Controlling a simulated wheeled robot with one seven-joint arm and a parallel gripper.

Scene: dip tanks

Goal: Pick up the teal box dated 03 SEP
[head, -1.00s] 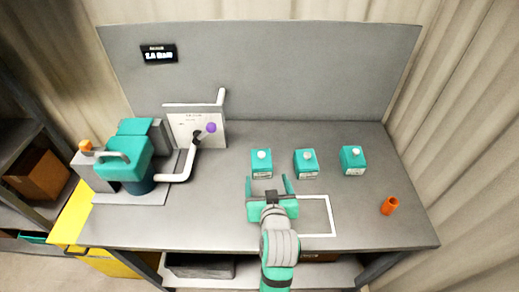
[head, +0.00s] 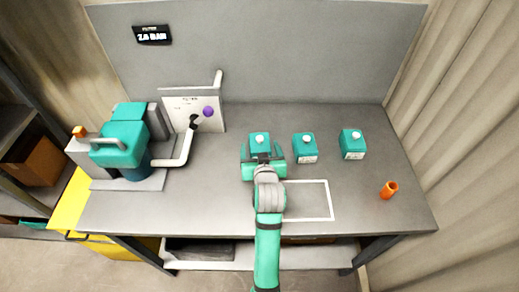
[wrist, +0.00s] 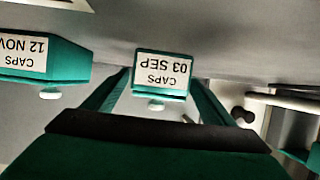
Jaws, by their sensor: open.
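The teal box dated 03 SEP (wrist: 163,84) shows in the wrist view, its white CAPS label upside down and a white knob on the box. In the head view it is the leftmost teal box (head: 253,138) of the row on the bench. My gripper (head: 262,151) is open, with a finger on either side of this box. In the wrist view the fingers also flank it; whether they touch it I cannot tell. A second teal box (wrist: 55,60), labelled CAPS 12 NOV, lies to the left in the wrist view and is the middle box (head: 305,151) in the head view.
A third teal box (head: 352,145) stands to the right, its date too small to read. An orange cup (head: 389,190) is at the bench's right. A teal machine (head: 120,150) and a panel with a pipe (head: 192,110) stand left. A white outlined rectangle (head: 331,201) is bare.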

